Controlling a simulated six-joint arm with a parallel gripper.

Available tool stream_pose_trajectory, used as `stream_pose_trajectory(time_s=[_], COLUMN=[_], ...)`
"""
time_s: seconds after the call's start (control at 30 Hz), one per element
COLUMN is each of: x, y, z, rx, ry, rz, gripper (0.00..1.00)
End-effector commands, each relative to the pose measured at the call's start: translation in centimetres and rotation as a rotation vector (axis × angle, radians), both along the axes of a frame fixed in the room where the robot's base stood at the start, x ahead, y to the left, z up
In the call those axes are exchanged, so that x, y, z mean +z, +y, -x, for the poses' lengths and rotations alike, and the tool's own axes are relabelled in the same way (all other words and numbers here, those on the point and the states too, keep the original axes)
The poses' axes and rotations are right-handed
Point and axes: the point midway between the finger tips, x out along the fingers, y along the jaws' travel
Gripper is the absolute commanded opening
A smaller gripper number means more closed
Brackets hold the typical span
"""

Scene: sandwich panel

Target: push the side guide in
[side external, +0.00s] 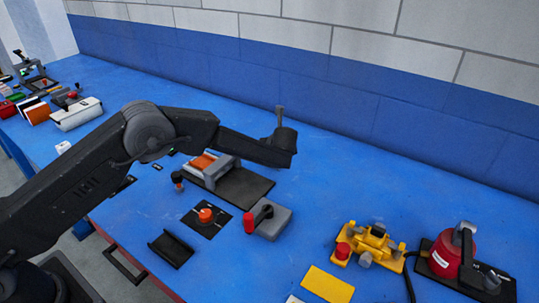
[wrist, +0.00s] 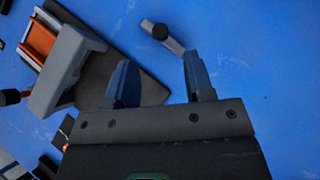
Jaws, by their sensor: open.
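A small fixture with grey blocks and an orange piece (side external: 204,161) sits at one end of a black plate (side external: 246,188). In the wrist view, a grey block (wrist: 62,72) stands across the plate beside the orange part (wrist: 40,42); it looks like the side guide, but I cannot be certain. A dark knob (wrist: 10,97) sticks out at its left. My gripper (wrist: 158,75) is open and empty, with its fingers to the right of the grey block and apart from it. My arm hides the fingers in the side view.
Near the fixture are an orange button (side external: 206,215) and a grey block with a red handle (side external: 272,220). A yellow device (side external: 370,243) and red machine (side external: 447,257) are at right. Blue table behind is clear.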

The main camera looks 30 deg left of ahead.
Motion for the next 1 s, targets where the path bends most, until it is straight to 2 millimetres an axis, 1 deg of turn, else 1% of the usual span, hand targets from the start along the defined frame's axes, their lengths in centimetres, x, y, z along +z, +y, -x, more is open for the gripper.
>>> stream_pose_trajectory(time_s=[0.03,0.2,0.4,0.57,0.87,1.0], x=[-0.9,-3.3,-5.2,-5.8,-5.8,-5.8], y=[0.7,2.4,3.7,4.1,4.2,4.2], z=[-0.5,-2.3,-3.6,-4.1,-4.2,-4.2], rx=[0.003,0.001,-0.001,-0.001,-0.002,-0.002], ry=[0.003,0.002,0.001,0.001,0.000,0.000], rz=[-0.001,0.000,0.000,-0.001,0.000,0.000], gripper=[0.48,0.48,0.48,0.48,0.48,0.36])
